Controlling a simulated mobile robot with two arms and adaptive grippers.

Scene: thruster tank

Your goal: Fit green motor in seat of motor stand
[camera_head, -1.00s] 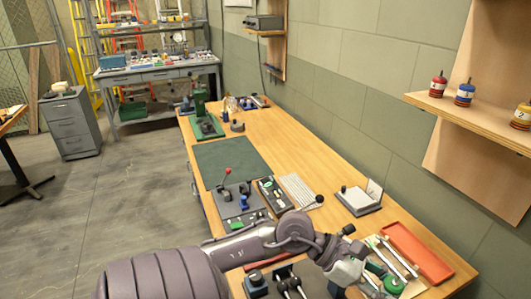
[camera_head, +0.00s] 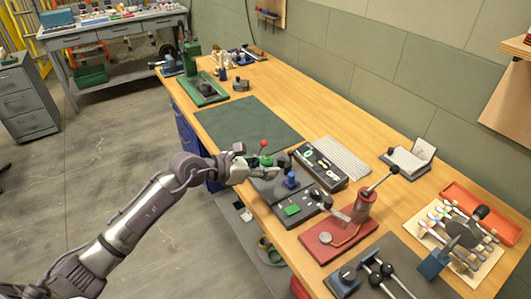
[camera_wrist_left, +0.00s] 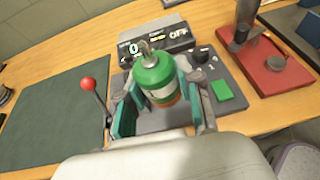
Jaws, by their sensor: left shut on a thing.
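My left gripper (camera_head: 258,165) is shut on the green motor (camera_head: 266,161). In the left wrist view the green motor (camera_wrist_left: 155,77) is a green-topped cylinder with a pale band and an orange lower band. It stands about upright between the two teal-padded fingers. Below and around it is a dark grey stand plate (camera_head: 264,188) with a red-knobbed lever (camera_head: 263,144), a blue part (camera_head: 290,180) and a green square button (camera_wrist_left: 222,90). The gripper and motor hide the seat, so I cannot tell whether the motor touches it. My right gripper is out of view.
Behind the stand is a black control box reading OFF (camera_wrist_left: 165,40). A red base with a lever press (camera_head: 340,237) stands to the right. A dark green mat (camera_head: 245,122) lies bare to the left. Tools lie on a cream sheet (camera_head: 485,265) at the far right.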

